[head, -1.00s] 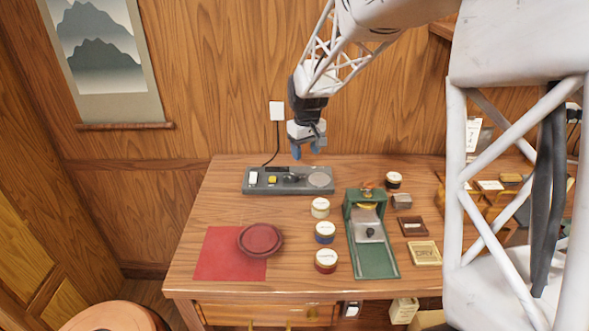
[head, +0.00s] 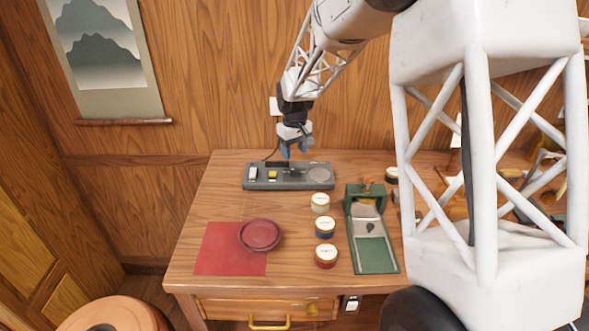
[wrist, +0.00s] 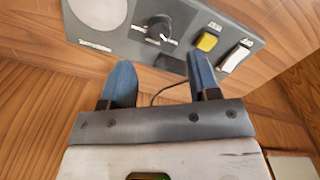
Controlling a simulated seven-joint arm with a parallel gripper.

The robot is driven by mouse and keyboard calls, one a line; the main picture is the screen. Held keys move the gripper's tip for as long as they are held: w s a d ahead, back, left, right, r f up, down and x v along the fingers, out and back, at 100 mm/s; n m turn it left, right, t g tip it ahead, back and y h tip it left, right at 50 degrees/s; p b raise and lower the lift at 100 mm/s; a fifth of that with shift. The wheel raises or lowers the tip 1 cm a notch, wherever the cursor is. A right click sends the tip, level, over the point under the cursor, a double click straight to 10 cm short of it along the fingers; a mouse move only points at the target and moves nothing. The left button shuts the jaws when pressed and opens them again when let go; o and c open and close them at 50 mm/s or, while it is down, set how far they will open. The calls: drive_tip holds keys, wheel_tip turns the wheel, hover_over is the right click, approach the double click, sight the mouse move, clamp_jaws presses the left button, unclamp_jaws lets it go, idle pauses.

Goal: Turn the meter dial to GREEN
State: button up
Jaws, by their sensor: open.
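The meter (head: 262,184) is a long grey panel at the back of the table. It carries a black dial knob (wrist: 158,28), a yellow button (wrist: 207,41), a white rocker switch (wrist: 235,56) and a round pale pad (wrist: 100,10). My gripper (head: 295,153) is above the meter, near the knob, with blue fingers pointing down. In the wrist view my gripper (wrist: 162,68) is open and empty. The knob shows beyond the gap between the fingers, apparently untouched. The labels around the knob are too small to read, and I see no green mark there.
Three lidded jars (head: 320,202) stand in a row in front of the meter's right end. My arm hides much of the table's right side.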

sight(294, 170)
drive_tip(key=shift+f, duration=3.7)
drive_tip(key=c, duration=0.9)
